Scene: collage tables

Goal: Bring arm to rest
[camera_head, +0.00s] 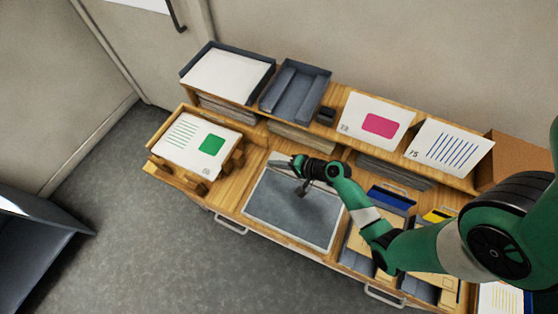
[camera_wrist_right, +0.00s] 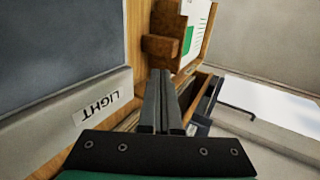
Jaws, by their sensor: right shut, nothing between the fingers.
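My right arm comes in from the right in the head view. Its gripper (camera_head: 279,161) is over the upper left end of a flat grey panel (camera_head: 290,213), pointing left. In the right wrist view the gripper (camera_wrist_right: 160,73) has its two fingers together, with nothing between them. The panel (camera_wrist_right: 60,35) lies to their left there, its pale edge strip bearing a label reading LIGHT (camera_wrist_right: 97,107). How high the fingers are above the desk is hard to tell. My left gripper is not in view.
A wooden stand (camera_head: 160,173) holds a sheet with a green square (camera_head: 195,145), left of the panel. A back shelf carries a paper tray (camera_head: 263,72), an empty dark tray (camera_head: 296,92) and printed sheets (camera_head: 376,122). Folders (camera_head: 390,197) fill the desk's right side. Open floor lies in front.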

